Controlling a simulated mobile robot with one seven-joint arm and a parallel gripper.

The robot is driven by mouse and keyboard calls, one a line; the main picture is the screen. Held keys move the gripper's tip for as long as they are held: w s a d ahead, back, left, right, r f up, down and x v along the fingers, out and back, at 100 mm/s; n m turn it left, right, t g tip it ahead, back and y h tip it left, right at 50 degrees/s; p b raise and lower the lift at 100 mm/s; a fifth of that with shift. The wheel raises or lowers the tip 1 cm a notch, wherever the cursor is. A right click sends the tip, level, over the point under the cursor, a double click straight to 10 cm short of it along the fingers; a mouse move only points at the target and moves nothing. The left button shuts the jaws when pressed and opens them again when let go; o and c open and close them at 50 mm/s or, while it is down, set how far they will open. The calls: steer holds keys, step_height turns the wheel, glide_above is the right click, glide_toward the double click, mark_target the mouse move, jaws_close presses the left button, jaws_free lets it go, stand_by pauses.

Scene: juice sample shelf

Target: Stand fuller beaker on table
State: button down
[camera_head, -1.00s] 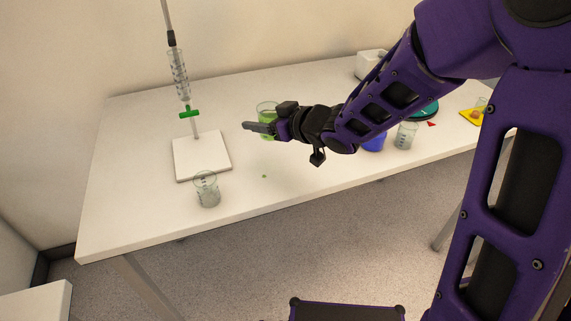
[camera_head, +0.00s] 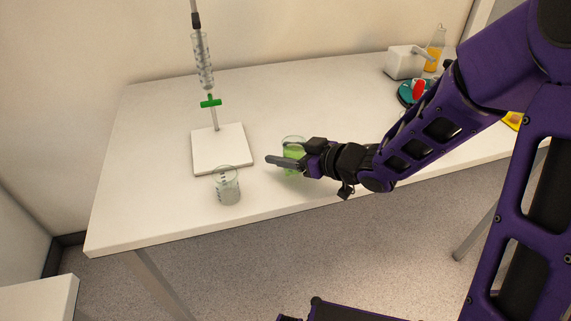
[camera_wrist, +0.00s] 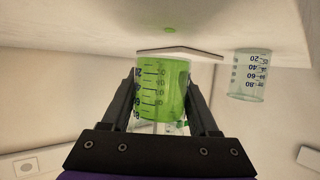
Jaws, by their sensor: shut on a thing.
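The beaker with green liquid (camera_head: 292,153) is between the fingers of my gripper (camera_head: 283,163) in the head view. In the wrist view, which is upside down, my gripper (camera_wrist: 165,100) is shut on this green beaker (camera_wrist: 160,90), one finger on each side. The beaker looks about upright and its base appears raised a little above the table (camera_head: 140,205). A second beaker (camera_head: 227,187), clear with pale grey contents, stands on the table near the front edge, left of my gripper. It also shows in the wrist view (camera_wrist: 247,76).
A burette stand with a white base plate (camera_head: 222,150) and green valve (camera_head: 210,101) stands behind the clear beaker. A white device (camera_head: 404,62), an orange-filled bottle (camera_head: 435,48) and a teal round object (camera_head: 408,94) are at the back right.

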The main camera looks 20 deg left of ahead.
steer(key=shift+f, duration=1.25)
steer(key=shift+b, duration=0.3)
steer(key=shift+f, duration=0.2)
steer(key=shift+c, duration=0.7)
jaws_free()
steer(key=shift+r, duration=0.15)
steer(key=shift+r, duration=0.2)
steer(key=p+v, duration=0.3)
steer(key=v, duration=0.7)
steer(key=shift+s+d+r, duration=0.1)
steer(key=shift+d+r, duration=0.1)
steer(key=shift+d, duration=0.15)
steer(key=shift+s+d+r, duration=0.1)
steer(key=shift+s+d, duration=0.2)
steer(key=shift+d, duration=0.2)
